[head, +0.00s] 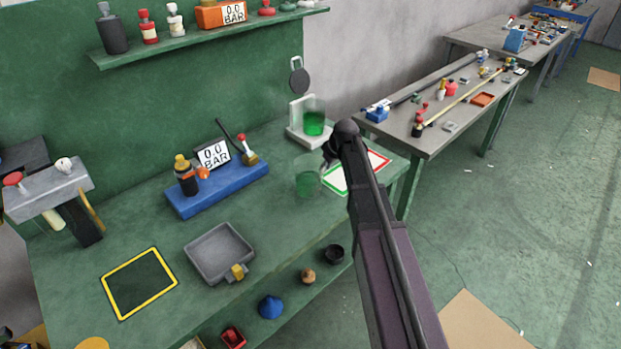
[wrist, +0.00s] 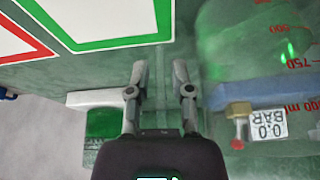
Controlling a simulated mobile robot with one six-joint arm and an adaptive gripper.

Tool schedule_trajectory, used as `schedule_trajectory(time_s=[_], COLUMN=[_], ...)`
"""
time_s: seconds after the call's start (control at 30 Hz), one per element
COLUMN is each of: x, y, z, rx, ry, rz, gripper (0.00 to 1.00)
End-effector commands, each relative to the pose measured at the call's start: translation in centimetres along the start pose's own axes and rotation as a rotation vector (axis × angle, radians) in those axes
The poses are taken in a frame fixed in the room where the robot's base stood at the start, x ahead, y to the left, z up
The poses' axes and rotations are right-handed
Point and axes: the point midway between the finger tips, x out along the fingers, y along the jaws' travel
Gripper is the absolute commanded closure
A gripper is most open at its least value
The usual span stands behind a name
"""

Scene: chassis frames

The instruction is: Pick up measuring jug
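A clear measuring jug (head: 307,181) with green liquid low in it stands on the green bench. It shows large at the right of the wrist view (wrist: 292,62), with red volume marks, partly cut off by the frame edge. In the head view my arm mostly hides the gripper (head: 331,154), which is beside the jug, apart or touching I cannot tell. A second clear vessel (head: 314,121) with green liquid stands on a white stand.
The white stand (head: 294,132) is behind the gripper. White cards with green (head: 343,180) and red (head: 380,160) borders lie right of the jug. A blue gauge block (head: 225,190) stands left of it, a grey tray (head: 219,254) in front left. Bench space between is clear.

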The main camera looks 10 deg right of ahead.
Motion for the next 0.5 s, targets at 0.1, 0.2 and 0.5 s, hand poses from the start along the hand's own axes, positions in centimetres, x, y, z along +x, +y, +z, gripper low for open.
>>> schedule_trajectory(time_s=[0.1,0.2,0.5], x=[0.00,0.00,-0.01], y=[0.00,0.00,-0.01], z=[0.01,0.01,-0.01], rx=[0.000,0.000,0.000], ry=[0.000,0.000,0.000], rz=[0.000,0.000,-0.001], gripper=[0.71,0.80,1.00])
